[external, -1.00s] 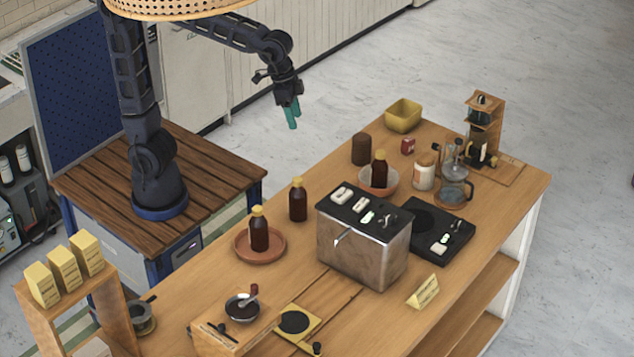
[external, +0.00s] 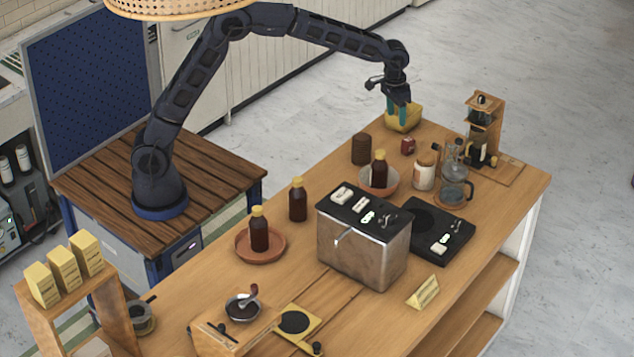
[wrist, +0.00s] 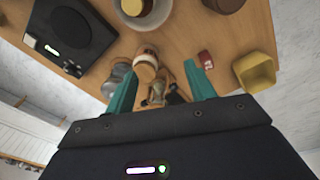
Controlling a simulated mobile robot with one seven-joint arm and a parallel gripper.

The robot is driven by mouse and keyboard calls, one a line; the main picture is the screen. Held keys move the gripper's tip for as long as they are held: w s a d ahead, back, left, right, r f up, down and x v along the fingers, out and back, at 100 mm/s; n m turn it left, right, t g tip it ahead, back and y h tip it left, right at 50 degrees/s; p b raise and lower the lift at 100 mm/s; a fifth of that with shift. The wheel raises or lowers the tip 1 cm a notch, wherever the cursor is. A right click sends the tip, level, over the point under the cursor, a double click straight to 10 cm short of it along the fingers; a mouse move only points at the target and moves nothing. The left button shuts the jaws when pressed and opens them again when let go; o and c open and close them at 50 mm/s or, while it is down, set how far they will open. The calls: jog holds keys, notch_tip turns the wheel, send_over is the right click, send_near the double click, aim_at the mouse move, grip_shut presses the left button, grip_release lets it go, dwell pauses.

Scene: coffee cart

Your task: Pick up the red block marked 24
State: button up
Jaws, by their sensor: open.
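The small red block (external: 408,145) sits on the wooden counter (external: 440,130), between the yellow bowl and the white jar. In the wrist view the red block (wrist: 205,59) shows close to the tip of the right finger, with a small pale marking too small to read. My gripper (external: 397,115) is above the far end of the counter, its teal fingers pointing down in front of the yellow bowl. In the wrist view my gripper (wrist: 160,78) is open, with nothing held between the fingers.
Around the block stand a yellow square bowl (external: 402,117), a dark brown cylinder (external: 361,149), a white jar (external: 424,176) and a glass pot (external: 453,190). A bottle (external: 379,168) stands in a pale bowl (external: 391,185). A wooden stand (external: 496,125) is to the right.

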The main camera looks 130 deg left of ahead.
aim_at(408, 139)
jog(key=s+a+f+n, duration=0.1)
jog(key=a+f, duration=0.3)
jog(key=a, duration=0.1)
jog(key=s+a+f+n, duration=0.1)
jog(key=a+f, duration=0.3)
jog(key=a, duration=0.2)
jog(key=s+a+f, duration=0.2)
jog(key=a+f, duration=0.2)
jog(key=a, duration=0.1)
jog(key=shift+a+f+n+g, duration=0.1)
jog(key=shift+a+n+g, duration=0.2)
jog(key=shift+n, duration=0.1)
jog(key=shift+s+f, duration=0.1)
jog(key=shift+f, duration=0.05)
notch_tip(408, 139, down, 11)
jog(key=shift+r, duration=0.2)
jog(key=shift+c, duration=0.4)
jog(key=c, duration=1)
